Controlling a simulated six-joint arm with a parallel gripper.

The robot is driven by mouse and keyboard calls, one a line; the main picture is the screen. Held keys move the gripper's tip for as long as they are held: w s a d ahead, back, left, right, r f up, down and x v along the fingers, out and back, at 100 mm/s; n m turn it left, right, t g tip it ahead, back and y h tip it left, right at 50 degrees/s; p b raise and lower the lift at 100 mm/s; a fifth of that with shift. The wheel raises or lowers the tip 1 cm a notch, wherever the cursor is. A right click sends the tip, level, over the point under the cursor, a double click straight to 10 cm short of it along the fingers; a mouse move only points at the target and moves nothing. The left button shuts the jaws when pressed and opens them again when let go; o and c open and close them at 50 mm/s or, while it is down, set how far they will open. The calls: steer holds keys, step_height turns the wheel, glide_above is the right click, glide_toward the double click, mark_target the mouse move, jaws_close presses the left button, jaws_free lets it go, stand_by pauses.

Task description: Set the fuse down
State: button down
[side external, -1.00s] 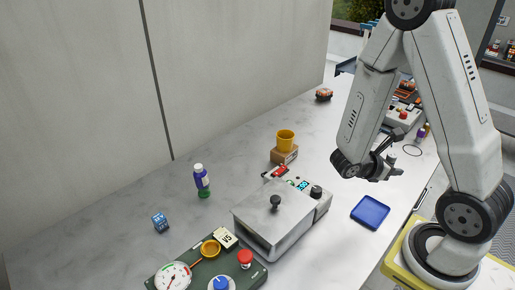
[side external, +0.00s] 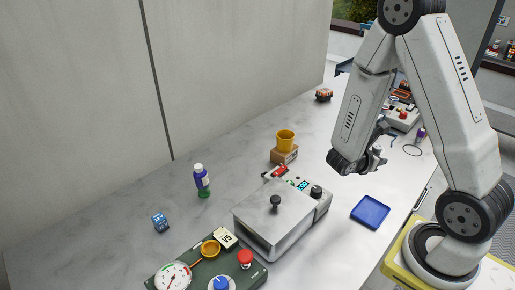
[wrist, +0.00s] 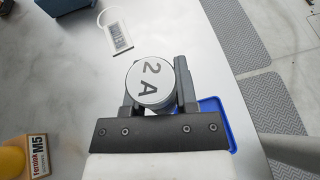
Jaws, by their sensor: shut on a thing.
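In the side view my gripper (side external: 376,161) hangs above the bench, above and behind the blue tray (side external: 370,211). The fuse cannot be made out clearly there. The wrist view shows part of the blue tray (wrist: 216,108) beyond the right finger; the rest is hidden by my gripper.
A yellow cup (side external: 285,139) stands on a brown box (side external: 284,156). A grey device (side external: 270,218) with a knob stands left of the tray. A white tag (wrist: 118,36) with a loop lies on the bench.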

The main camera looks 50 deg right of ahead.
steer(key=w+d+f, duration=0.1)
steer(key=w+f, duration=0.1)
steer(key=w+d+f, duration=0.2)
steer(key=w, duration=0.1)
steer(key=w+d+f, duration=0.2)
steer(key=w+f, duration=0.1)
steer(key=shift+d, duration=0.15)
steer(key=shift+w+d+f, duration=0.2)
steer(key=shift+w+f, duration=0.1)
steer(key=shift+f, duration=0.15)
steer(key=shift+w+d+f, duration=0.15)
steer(key=shift+w+f, duration=0.1)
steer(key=shift+f, duration=1.6)
steer(key=shift+c, duration=1.9)
jaws_free()
steer(key=shift+f, duration=0.1)
